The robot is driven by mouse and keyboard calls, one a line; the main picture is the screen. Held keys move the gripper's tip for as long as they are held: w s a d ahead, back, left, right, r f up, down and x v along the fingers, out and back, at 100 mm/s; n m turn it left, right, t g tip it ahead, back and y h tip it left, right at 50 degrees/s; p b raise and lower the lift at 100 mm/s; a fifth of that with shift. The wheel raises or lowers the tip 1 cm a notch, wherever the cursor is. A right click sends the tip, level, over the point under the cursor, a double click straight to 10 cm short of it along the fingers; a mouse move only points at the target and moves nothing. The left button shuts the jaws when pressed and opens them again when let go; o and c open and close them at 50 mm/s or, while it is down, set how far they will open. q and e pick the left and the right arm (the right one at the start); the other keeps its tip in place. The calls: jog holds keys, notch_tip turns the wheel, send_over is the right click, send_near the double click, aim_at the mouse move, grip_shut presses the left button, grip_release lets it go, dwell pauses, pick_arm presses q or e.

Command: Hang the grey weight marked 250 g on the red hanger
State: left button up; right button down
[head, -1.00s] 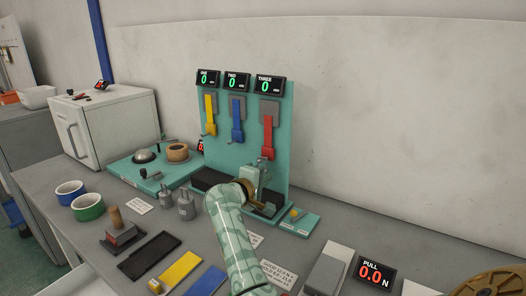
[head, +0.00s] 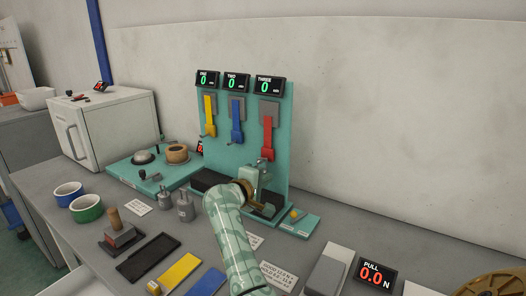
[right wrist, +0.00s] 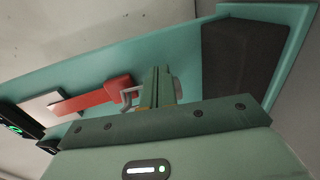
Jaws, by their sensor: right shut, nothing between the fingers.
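The red hanger (head: 268,137) hangs under the display marked THREE on the teal stand. It also shows in the right wrist view (right wrist: 92,97), with a metal hook (right wrist: 129,96) at its end. Two grey weights, one (head: 166,197) and another (head: 186,207), stand upright on the bench left of my right arm. Their markings are too small to read, so I cannot tell which is 250 g. My right gripper (head: 263,173) is shut and empty just below the red hanger. Its fingers (right wrist: 157,88) are close beside the hook; I cannot tell whether they touch. My left gripper is out of view.
Yellow (head: 209,115) and blue (head: 237,120) hangers hang left of the red one. A black pad (head: 207,180) lies along the stand's base. The display THREE (head: 268,86) reads 0.

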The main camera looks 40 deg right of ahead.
pick_arm(q)
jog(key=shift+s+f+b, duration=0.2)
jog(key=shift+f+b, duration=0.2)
jog(key=shift+b, duration=0.05)
pick_arm(e)
jog(key=shift+w, duration=0.15)
dwell(0.6)
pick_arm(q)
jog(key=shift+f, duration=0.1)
pick_arm(e)
jog(key=shift+s, duration=0.4)
dwell(2.6)
dwell(0.4)
